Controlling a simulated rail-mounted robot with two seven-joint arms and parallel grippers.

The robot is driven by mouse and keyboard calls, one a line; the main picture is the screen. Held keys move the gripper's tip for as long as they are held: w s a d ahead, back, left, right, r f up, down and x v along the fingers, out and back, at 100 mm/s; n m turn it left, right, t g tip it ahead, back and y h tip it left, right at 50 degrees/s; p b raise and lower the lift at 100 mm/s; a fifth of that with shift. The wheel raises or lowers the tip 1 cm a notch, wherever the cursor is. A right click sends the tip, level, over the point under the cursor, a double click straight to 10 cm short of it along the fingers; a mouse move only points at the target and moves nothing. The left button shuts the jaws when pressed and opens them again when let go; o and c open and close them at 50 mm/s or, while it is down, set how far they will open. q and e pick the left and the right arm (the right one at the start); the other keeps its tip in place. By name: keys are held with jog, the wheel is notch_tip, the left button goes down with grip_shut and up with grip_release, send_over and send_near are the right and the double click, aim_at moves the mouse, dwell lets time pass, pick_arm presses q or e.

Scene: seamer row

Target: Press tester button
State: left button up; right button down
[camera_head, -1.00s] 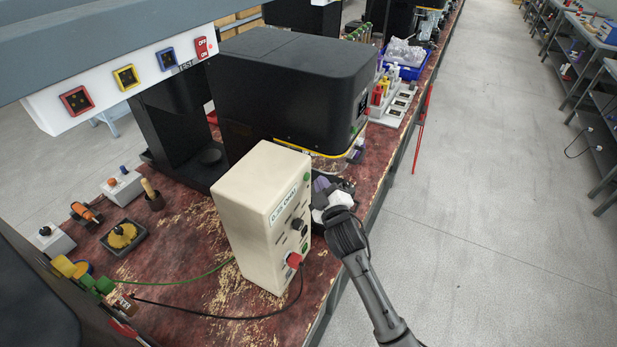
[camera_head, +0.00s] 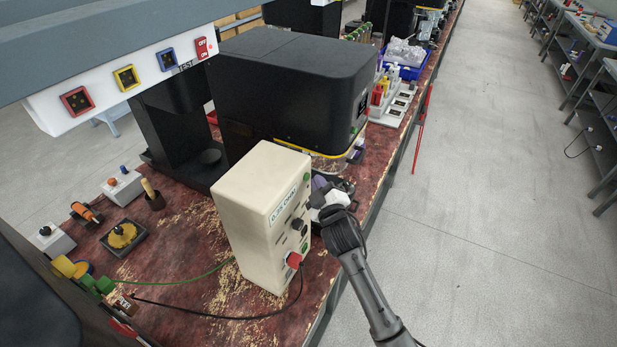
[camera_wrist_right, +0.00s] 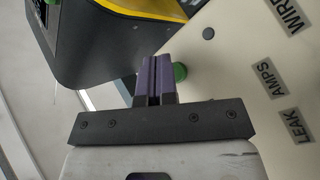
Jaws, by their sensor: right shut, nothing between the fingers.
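The tester is a cream box (camera_head: 247,197) standing upright near the right edge of the red worn bench. Its front panel carries a green button (camera_head: 306,177) near the top, a black knob (camera_head: 297,224) and a red knob (camera_head: 294,260). My right gripper (camera_head: 319,183) is beside the upper part of this panel, with its purple fingers shut and empty. In the right wrist view the shut fingers (camera_wrist_right: 155,78) overlap a green button (camera_wrist_right: 180,71) on the panel and partly hide it. I cannot tell whether they touch it. My left gripper is not in view.
A large black machine (camera_head: 295,80) stands just behind the tester. Green and black wires (camera_head: 215,318) run across the bench in front. Small control boxes (camera_head: 121,186) sit at the left. The floor aisle (camera_head: 480,220) on the right is clear.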

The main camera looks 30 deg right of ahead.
jog(key=shift+w+a, duration=0.2)
jog(key=shift+w, duration=0.15)
dwell(0.6)
dwell(0.4)
jog(key=shift+s+d, duration=0.1)
jog(key=shift+s, duration=0.05)
jog(key=shift+s+d+p, duration=0.3)
jog(key=shift+s+p, duration=0.25)
jog(key=shift+s, duration=0.05)
